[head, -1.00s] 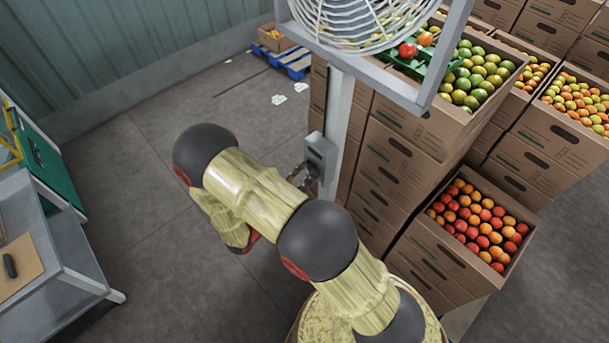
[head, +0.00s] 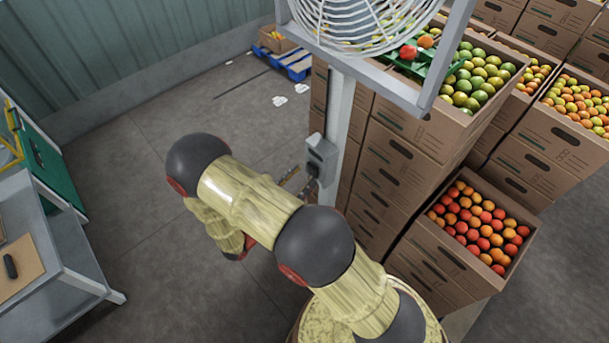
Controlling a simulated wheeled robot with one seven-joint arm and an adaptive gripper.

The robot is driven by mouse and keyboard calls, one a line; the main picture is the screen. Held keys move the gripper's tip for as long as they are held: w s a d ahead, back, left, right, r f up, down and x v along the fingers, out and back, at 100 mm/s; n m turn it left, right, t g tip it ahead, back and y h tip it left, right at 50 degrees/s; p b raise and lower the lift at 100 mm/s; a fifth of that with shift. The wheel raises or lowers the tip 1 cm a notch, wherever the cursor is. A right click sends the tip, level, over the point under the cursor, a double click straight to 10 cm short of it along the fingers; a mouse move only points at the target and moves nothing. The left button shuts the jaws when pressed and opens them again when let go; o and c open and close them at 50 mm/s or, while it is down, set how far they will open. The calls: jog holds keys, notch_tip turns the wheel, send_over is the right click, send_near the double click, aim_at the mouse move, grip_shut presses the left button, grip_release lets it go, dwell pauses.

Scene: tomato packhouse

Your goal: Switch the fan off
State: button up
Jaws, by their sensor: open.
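The fan (head: 365,22), with a white wire cage, hangs in a grey metal frame at the top of the head view. Its grey post (head: 339,112) runs down beside the crate stack. A grey switch box (head: 321,152) is fixed to the post, with a small dark part (head: 313,170) low on its face. I cannot tell the switch's position. My gripper (head: 298,182) is mostly hidden behind my arm. Its two fingertips show apart, just left of and below the box, and look empty. Whether they touch the dark part is unclear.
Stacked brown crates of tomatoes (head: 446,215) stand right of the post, close to it. A grey cart (head: 80,283) with a board and a dark tool is at left.

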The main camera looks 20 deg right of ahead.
jog(key=v, duration=1)
jog(key=shift+f, duration=0.15)
